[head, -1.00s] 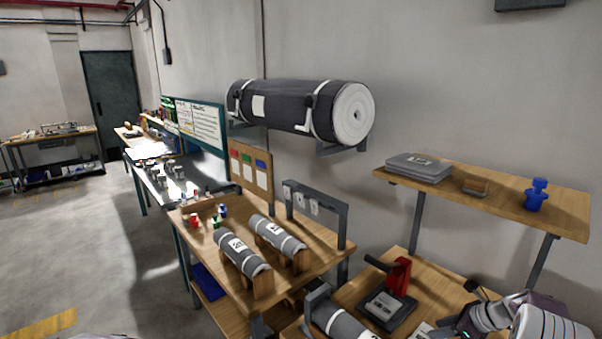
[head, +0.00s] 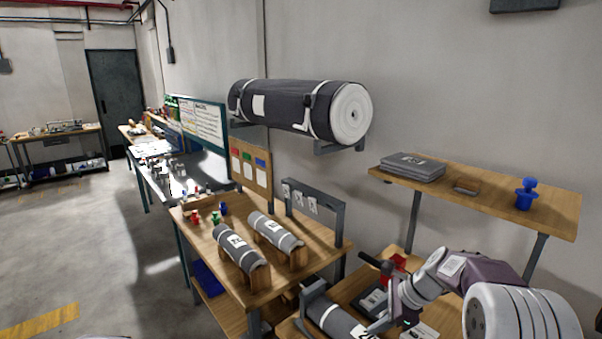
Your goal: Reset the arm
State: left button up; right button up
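My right arm (head: 463,275) comes in from the lower right and reaches over the near workbench. Its gripper (head: 382,322) points down and left, close to the right end of a grey roll (head: 335,320) in a cradle. I cannot tell whether it touches the roll, and the fingers are too small and dark to tell open from shut. My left gripper is not in view. Two labelled grey rolls, one on the left (head: 238,250) and one on the right (head: 276,233), rest on wooden stands on the middle table.
A red-handled device (head: 376,297) stands on the near bench, partly behind my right arm. A wooden shelf (head: 490,198) above holds folded grey cloth (head: 413,167) and a blue object (head: 526,193). A large dark roll (head: 300,108) sits on wall brackets. The floor at left is open.

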jog(key=s+a+f+n+g+h, duration=0.1)
jog(key=s+a+n, duration=0.25)
jog(key=s, duration=0.25)
jog(key=s+a+f+n+g+h, duration=0.1)
jog(key=s+a+n, duration=0.1)
jog(key=s+n, duration=0.35)
jog(key=s+d+f+n+h, duration=0.1)
jog(key=s+d+f+n, duration=0.1)
jog(key=s+n, duration=0.3)
jog(key=s+d+f+n+h, duration=0.1)
jog(key=s+d+f+n, duration=0.1)
jog(key=s+n, duration=0.3)
jog(key=shift+s+f+n+h, duration=0.3)
jog(key=shift+f+n, duration=0.15)
jog(key=shift+n, duration=0.15)
jog(key=shift+w+d, duration=0.1)
